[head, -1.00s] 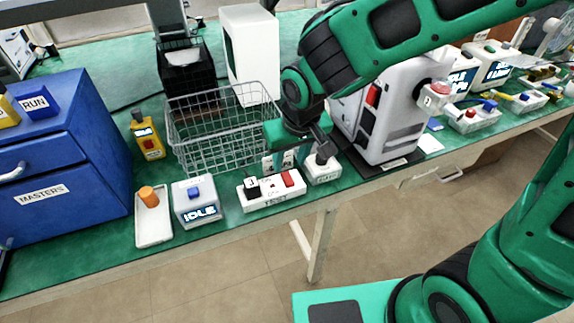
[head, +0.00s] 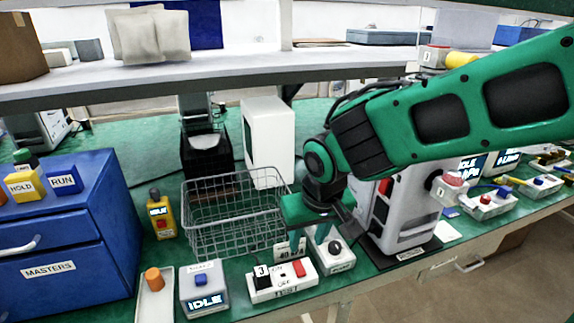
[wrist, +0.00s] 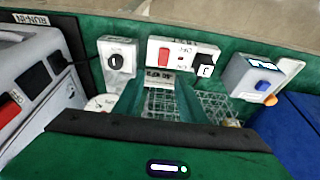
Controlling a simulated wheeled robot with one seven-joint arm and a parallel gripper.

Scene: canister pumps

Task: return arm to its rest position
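My gripper (head: 338,222) hangs above the table edge, between the wire basket and the white machine. In the wrist view its two green fingers (wrist: 158,98) stand apart with nothing held between them. A small white box with a black knob (head: 335,247) is just below the gripper and apart from it; the knob also shows in the wrist view (wrist: 116,62). My green arm reaches in from the right, bent at the wrist.
A wire basket (head: 236,226) stands left of the gripper. A white machine (head: 405,215) stands close on the right. A power strip (head: 283,281), an IDLE box (head: 203,290) and a blue cabinet (head: 70,235) are at front left. A shelf (head: 230,75) spans behind.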

